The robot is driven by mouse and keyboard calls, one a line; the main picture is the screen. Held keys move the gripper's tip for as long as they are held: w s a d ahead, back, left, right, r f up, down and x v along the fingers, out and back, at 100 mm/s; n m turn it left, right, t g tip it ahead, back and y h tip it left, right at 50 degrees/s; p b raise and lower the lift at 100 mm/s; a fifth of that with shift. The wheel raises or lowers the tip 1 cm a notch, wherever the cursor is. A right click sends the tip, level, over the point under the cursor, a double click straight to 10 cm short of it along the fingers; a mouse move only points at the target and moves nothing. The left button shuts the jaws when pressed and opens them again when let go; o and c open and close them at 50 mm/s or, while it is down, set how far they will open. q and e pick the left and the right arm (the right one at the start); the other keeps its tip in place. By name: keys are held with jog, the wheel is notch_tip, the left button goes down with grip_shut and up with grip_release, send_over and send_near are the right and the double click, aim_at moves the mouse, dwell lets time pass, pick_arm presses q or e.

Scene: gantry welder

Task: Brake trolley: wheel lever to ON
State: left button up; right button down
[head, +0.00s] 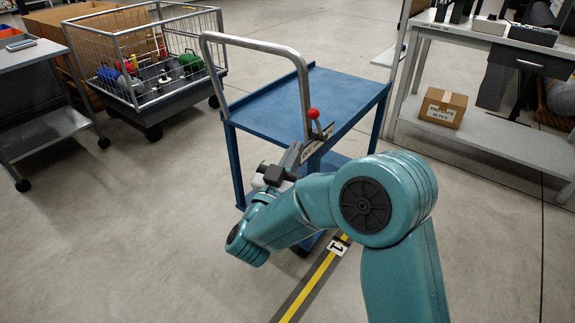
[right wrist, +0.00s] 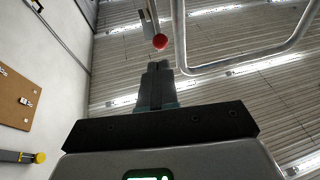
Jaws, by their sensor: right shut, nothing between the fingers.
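The blue trolley (head: 285,103) stands in the middle of the head view, with a grey tubular handle (head: 255,43) at its near end. The brake lever's red knob (head: 313,113) sits on a short stem above a lettered plate (head: 317,143), whose text is partly hidden and too small to read surely. My right gripper (head: 298,148) is shut and empty, just left of the plate and below the knob. In the right wrist view, its closed fingertips (right wrist: 158,65) point up towards the red knob (right wrist: 160,41), with a visible gap between. My left gripper is not in view.
A wire cart (head: 150,62) with coloured items stands at the back left, beside a grey side table (head: 40,125). A workbench (head: 480,140) with a carton (head: 443,107) on its lower shelf is at right. Floor in front of the trolley is open, with a yellow-black stripe (head: 318,280).

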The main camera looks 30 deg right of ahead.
aim_at(313, 110)
jog(key=b+x, duration=0.1)
jog(key=x, duration=0.6)
jog(key=shift+w+d+r, duration=0.1)
jog(key=shift+w+d, duration=0.05)
jog(key=shift+d, duration=0.1)
jog(key=shift+d+r+p, duration=0.1)
jog(key=shift+r+p, duration=0.25)
jog(key=shift+p, duration=0.15)
jog(key=r+p, duration=0.1)
jog(key=p, duration=0.1)
jog(key=d+r+g+y+p, duration=0.1)
jog(key=p, duration=0.1)
jog(key=r+y+p, duration=0.1)
jog(key=p, duration=0.1)
jog(key=shift+w+d+m+g+p, duration=0.3)
jog(key=shift+w+d+m+p, duration=0.1)
jog(key=d+y+p, duration=0.1)
jog(key=p, duration=0.2)
jog(key=w+d+r+g+y+p, duration=0.1)
jog(key=p, duration=0.3)
jog(key=shift+d+r+p, duration=0.2)
jog(key=shift+r+p, duration=0.1)
jog(key=w+d+m+g+y+p, duration=0.1)
jog(key=d+y+p, duration=0.4)
jog(key=p, duration=1.3)
jog(key=shift+w+d+f+g, duration=0.45)
jog(key=shift+w+d+g, duration=0.45)
jog(key=shift+d+g, duration=0.1)
